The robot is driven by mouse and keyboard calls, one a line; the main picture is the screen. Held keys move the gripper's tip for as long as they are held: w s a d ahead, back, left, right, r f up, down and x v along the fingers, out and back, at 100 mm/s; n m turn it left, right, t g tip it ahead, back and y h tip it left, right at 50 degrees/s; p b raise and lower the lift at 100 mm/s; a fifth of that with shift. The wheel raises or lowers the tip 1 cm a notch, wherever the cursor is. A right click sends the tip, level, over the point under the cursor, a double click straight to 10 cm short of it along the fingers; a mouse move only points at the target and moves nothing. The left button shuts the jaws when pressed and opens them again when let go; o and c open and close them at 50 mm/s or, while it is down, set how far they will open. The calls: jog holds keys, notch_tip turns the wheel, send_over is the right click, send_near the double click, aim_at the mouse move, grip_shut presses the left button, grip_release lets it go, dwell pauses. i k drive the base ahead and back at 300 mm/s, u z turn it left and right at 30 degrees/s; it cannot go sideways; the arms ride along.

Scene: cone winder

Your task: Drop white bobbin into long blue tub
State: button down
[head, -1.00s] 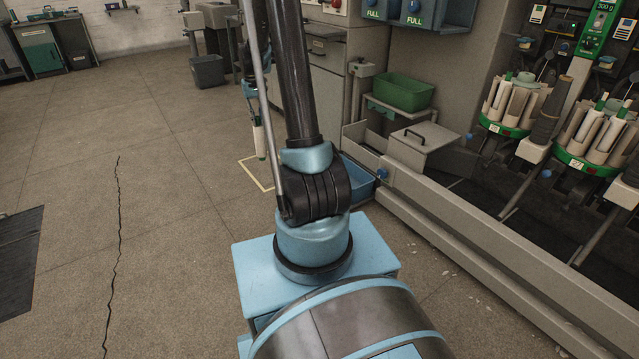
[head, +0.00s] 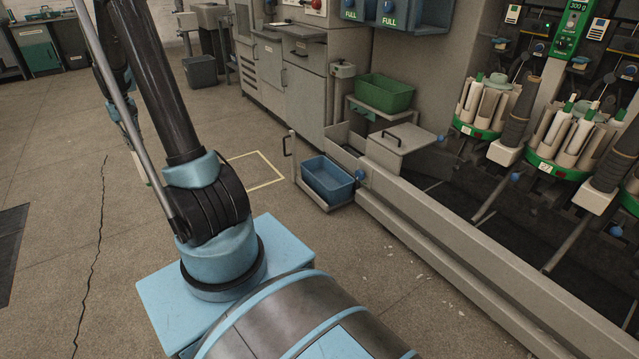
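My gripper (head: 131,128) is at the left, largely hidden behind my arm's rod and links. A slim whitish bobbin (head: 141,167) hangs below it, clear of the floor, and appears held; the fingertips are too small and covered to see well. A blue tub (head: 328,181) sits low on a pulled-out grey tray near the middle, open at the top, with no contents visible. It is to the right of my gripper and well apart from it.
A green tub (head: 384,93) stands on a shelf behind the blue tub, beside a grey lidded box (head: 400,139). The winder (head: 520,110) with several white bobbins fills the right. A yellow floor outline (head: 262,168) lies left of the blue tub. Open floor is at left.

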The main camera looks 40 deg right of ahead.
aim_at(329, 185)
jog(key=z, duration=0.05)
jog(key=k, duration=1.45)
jog(key=z, duration=1.15)
jog(key=i, duration=1.65)
